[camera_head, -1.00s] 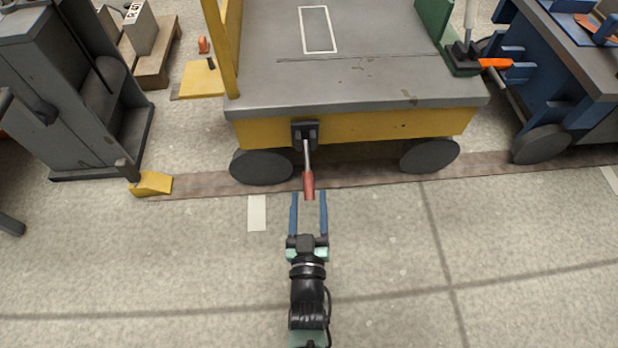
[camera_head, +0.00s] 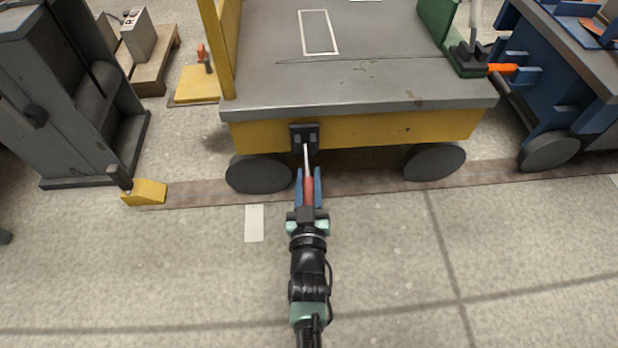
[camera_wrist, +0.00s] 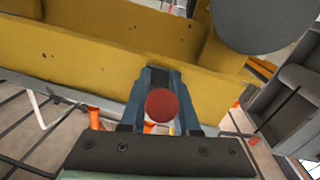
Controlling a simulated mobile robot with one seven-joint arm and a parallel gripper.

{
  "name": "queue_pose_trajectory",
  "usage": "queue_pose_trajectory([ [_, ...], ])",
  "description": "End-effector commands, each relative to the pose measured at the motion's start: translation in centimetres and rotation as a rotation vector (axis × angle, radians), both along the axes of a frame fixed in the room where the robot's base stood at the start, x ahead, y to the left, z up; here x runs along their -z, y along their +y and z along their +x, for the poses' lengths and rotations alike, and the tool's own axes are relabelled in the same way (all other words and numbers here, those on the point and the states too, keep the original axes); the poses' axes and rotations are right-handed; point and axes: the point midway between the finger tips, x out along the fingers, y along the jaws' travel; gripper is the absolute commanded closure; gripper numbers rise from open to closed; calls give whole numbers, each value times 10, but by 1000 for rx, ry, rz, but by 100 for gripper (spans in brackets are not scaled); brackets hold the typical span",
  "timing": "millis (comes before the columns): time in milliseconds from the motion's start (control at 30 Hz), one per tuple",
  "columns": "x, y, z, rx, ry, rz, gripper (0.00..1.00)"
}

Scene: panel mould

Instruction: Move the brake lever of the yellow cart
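The yellow cart (camera_head: 370,132) stands across the middle of the head view, with a grey deck on top. Its brake lever (camera_head: 306,157) hangs from a dark bracket (camera_head: 304,138) on the cart's near side; it has a thin metal shaft and a red grip. My gripper (camera_head: 309,176) has its blue fingers closed in on both sides of the red grip, apparently touching it. In the wrist view, the round red end of the lever (camera_wrist: 162,105) sits between the two fingers, with the cart's yellow side (camera_wrist: 80,60) behind. The rest of the lever is hidden there.
A blue cart (camera_head: 590,115) stands at the right and a dark grey cabinet (camera_head: 65,130) at the left. A yellow wedge (camera_head: 145,192) lies on the floor near the cabinet. The foreground floor is clear.

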Motion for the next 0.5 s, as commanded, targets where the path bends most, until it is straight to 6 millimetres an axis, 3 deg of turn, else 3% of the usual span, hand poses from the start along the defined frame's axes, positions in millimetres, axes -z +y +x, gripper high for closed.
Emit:
queue_pose_trajectory([
  [33,0,0,0,0,0,0,82],
  [133,0,0,0,0,0,0,100],
  [500,0,0,0,0,0,0,100],
])
